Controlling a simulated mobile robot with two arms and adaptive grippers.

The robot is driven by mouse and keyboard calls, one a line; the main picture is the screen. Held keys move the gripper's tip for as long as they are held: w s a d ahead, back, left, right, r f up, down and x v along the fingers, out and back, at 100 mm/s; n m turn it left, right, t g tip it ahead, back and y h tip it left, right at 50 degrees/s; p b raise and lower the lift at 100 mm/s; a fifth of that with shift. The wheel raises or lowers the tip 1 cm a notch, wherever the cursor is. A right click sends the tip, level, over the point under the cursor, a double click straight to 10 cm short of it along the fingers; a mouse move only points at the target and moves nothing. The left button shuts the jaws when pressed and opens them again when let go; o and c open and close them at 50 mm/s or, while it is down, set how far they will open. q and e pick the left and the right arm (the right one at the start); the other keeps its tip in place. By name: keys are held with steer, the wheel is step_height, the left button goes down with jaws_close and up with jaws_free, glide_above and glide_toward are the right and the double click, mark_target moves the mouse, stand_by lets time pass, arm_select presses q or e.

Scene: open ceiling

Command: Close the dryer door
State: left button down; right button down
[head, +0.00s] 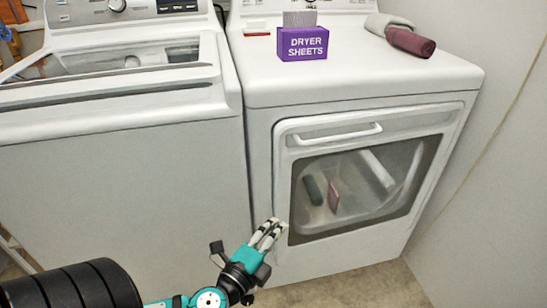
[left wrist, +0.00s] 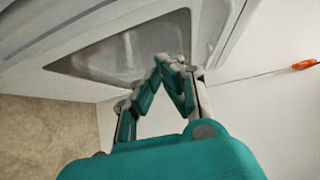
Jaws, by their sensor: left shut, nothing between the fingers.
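The white dryer (head: 370,85) stands at the right in the head view. Its door (head: 330,133) has a bar handle (head: 337,134) along the top and a clear window (head: 355,190). The door sits in the front opening and looks flush or nearly so; I cannot tell whether it is latched. My left gripper (head: 271,228) is shut and empty at the door's lower left corner. I cannot tell whether the fingertips touch it. In the left wrist view the shut fingers (left wrist: 168,65) show in front of the window (left wrist: 135,50). My right gripper is not in view.
A white washer (head: 120,95) stands close on the dryer's left. A purple dryer sheets box (head: 302,44) and rolled cloths (head: 410,41) lie on the dryer top. A wall (head: 500,130) bounds the right. Some floor (head: 350,287) is clear in front.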

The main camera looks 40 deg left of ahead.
arm_select(q)
step_height(320, 180, up, 2)
steer(key=n+y, duration=0.1)
glide_toward(297, 173)
steer(key=w+d, duration=0.2)
steer(key=d, duration=0.1)
steer(key=shift+w+a, duration=0.6)
steer(key=shift+a, duration=0.3)
steer(key=shift+w+a, duration=0.6)
steer(key=shift+a, duration=0.35)
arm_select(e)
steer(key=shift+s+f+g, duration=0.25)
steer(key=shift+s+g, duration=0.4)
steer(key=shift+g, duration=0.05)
